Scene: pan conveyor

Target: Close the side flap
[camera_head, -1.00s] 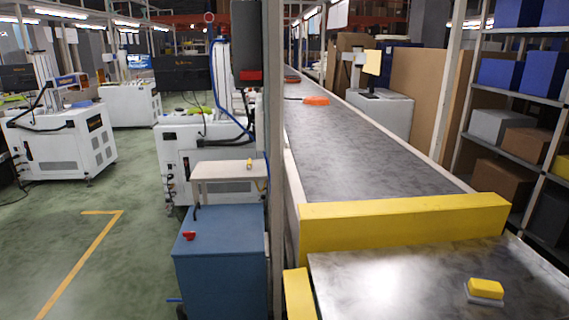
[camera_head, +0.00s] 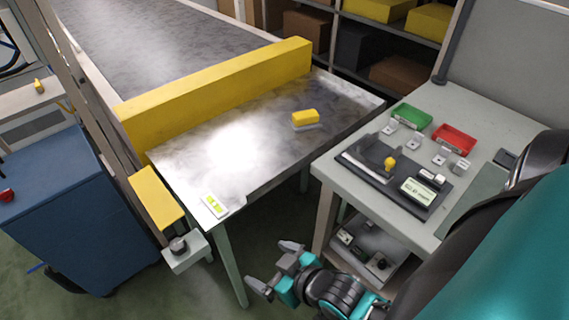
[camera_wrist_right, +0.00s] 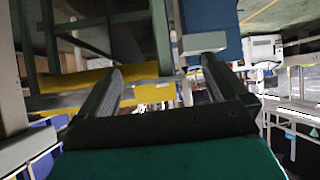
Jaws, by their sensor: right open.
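A short yellow panel (camera_head: 157,198), which looks like the side flap, sits at the left side of the metal table end (camera_head: 235,165). A grey block with a round knob (camera_head: 182,252) is just below it. My right gripper (camera_head: 275,266) is open and empty, low in front of the table and to the right of the panel, apart from it. In the right wrist view my open fingers (camera_wrist_right: 160,78) show with a yellow surface (camera_wrist_right: 152,90) beyond them; I cannot tell which yellow part it is. My left gripper is not in view.
A long yellow bar (camera_head: 220,88) crosses the conveyor end. A yellow block (camera_head: 305,117) lies on the metal top. A workbench (camera_head: 490,125) with green and red trays stands right, close to my right arm. A blue cabinet (camera_head: 70,215) stands left.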

